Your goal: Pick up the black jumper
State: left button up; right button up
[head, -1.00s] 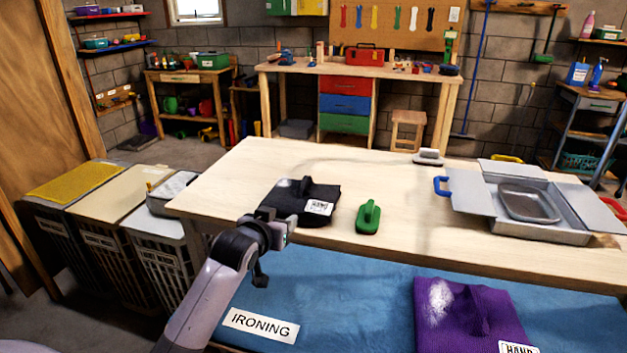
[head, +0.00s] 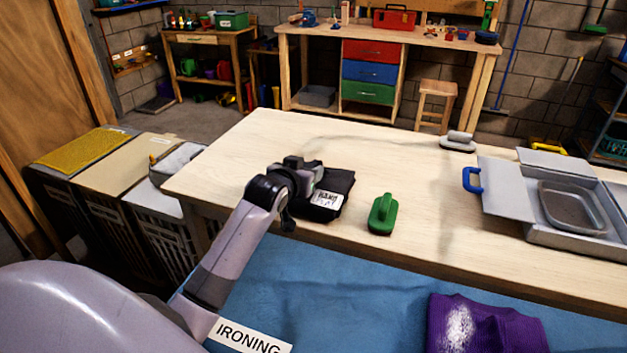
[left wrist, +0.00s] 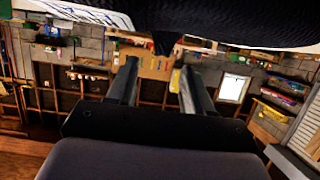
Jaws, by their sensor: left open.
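The black jumper (head: 338,187) lies folded on the pale wooden table, with a white label facing up. My left gripper (head: 308,178) is over its left part and hides some of it. In the left wrist view the black fabric (left wrist: 165,24) fills the top edge, and a dark pointed fold sits just beyond the gap between the fingers. There the fingers of my left gripper (left wrist: 158,68) stand apart with nothing held between them. Whether they touch the fabric cannot be told. My right gripper is out of view.
A green-handled brush (head: 382,214) lies right of the jumper. A grey tray box (head: 570,238) and a grey-handled object (head: 458,141) are further right. A purple garment (head: 485,325) lies on the blue ironing surface (head: 340,290) in front. Lidded hampers (head: 120,165) stand at left.

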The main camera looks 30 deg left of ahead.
aim_at(312, 167)
pick_arm(q)
jog(key=shift+x, duration=2.4)
jog(key=shift+s+f, duration=0.1)
jog(key=shift+f, duration=0.05)
grip_shut()
jog(key=shift+a, duration=0.1)
